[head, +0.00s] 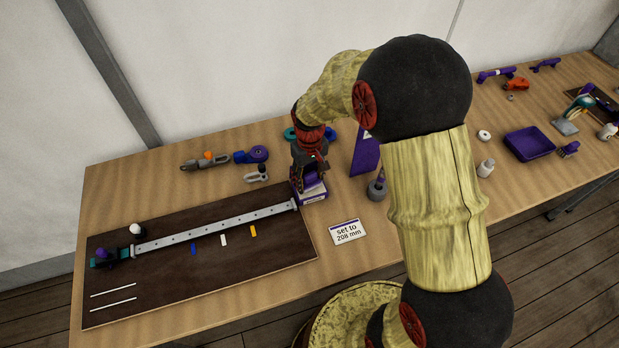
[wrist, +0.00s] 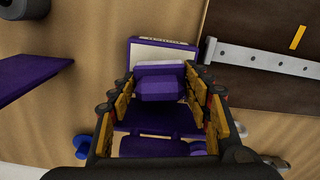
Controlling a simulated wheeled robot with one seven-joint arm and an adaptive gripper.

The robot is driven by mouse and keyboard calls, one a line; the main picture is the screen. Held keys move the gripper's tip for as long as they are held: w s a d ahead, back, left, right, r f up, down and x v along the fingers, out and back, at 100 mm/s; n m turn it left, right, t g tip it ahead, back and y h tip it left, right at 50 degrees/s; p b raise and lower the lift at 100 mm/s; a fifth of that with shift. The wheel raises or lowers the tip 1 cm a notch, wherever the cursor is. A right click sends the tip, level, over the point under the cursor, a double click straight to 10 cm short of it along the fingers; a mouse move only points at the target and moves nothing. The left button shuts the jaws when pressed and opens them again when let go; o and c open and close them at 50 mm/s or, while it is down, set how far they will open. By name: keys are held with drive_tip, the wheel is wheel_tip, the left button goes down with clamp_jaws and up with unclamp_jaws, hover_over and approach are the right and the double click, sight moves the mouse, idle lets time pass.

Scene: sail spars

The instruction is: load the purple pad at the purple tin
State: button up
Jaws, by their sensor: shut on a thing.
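The purple tin (head: 313,197) stands on the table just right of the dark board, with a pale label on its front face. In the wrist view the tin (wrist: 137,50) lies directly below my gripper. My gripper (wrist: 160,88) is shut on the purple pad (wrist: 158,90), a purple block with a pale strip along its edge. In the head view my gripper (head: 309,178) points down at the tin and hides most of the pad. The pad is over or in the tin; I cannot tell whether it touches the bottom.
The dark board (head: 200,265) carries a perforated metal bar (head: 215,229). A purple upright panel (head: 364,155) and a grey holder (head: 377,190) stand close right. A purple tray (head: 529,144) is farther right.

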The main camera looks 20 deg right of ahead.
sight(310, 175)
drive_tip(key=shift+f, duration=0.55)
idle(1.2)
drive_tip(key=shift+r, duration=0.1)
drive_tip(key=shift+r+p, duration=2.35)
drive_tip(key=shift+r, duration=1.15)
drive_tip(key=shift+s+f, duration=0.1)
